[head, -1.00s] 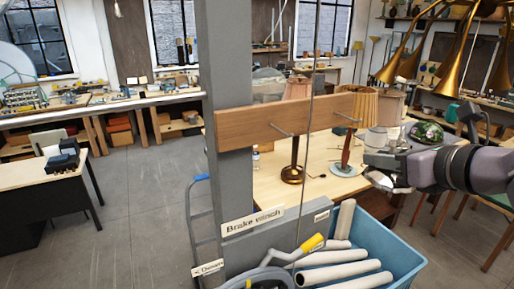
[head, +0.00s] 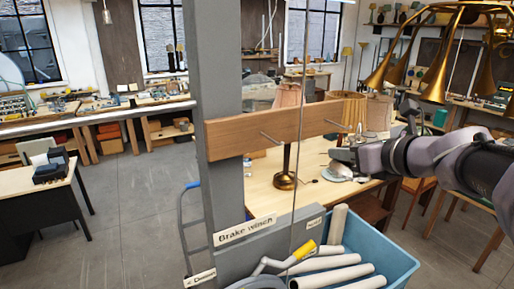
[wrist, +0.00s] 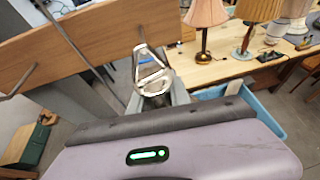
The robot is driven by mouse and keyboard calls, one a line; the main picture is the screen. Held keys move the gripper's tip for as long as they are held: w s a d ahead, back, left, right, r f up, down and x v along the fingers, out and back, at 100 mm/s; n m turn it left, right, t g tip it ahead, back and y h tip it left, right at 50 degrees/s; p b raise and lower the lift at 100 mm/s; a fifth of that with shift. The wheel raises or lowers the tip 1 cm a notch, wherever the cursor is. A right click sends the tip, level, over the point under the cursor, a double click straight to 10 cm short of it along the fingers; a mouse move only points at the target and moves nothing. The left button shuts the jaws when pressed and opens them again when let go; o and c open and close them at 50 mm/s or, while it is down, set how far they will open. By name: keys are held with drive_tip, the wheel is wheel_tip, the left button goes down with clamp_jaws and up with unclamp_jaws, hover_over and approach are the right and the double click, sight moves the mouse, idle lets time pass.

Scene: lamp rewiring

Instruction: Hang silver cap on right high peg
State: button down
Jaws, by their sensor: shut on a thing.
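A wooden board (head: 235,135) is fixed across a grey post, with two thin metal pegs on its face. The right peg (head: 336,123) is near the board's right end; the other peg (head: 270,138) is left of it. My gripper (head: 338,157) comes in from the right, below and apart from the right peg. It is shut on the silver cap (head: 341,172), a small shiny piece hanging under the fingers. In the wrist view the shiny metal at the fingertips (wrist: 152,75) is beside the board; cap and fingers are hard to separate there. No cap shows on either peg.
A thin cable (head: 299,190) runs vertically in front of the board. Below stand a "Brake winch" box (head: 240,265) and a blue bin (head: 395,262) with white rolls. A bench with lamps (head: 285,180) is behind. Brass horns (head: 440,65) hang at upper right.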

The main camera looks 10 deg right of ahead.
drive_tip(key=shift+w+a+p, duration=0.15)
drive_tip(key=shift+w+a, duration=0.2)
drive_tip(key=shift+w, duration=0.55)
drive_tip(key=shift+w+a+p, duration=0.15)
drive_tip(key=shift+w+a, duration=0.2)
drive_tip(key=shift+w, duration=0.55)
drive_tip(key=shift+f, duration=0.1)
drive_tip(key=shift+f+b, duration=0.65)
drive_tip(key=c, duration=1.1)
unclamp_jaws()
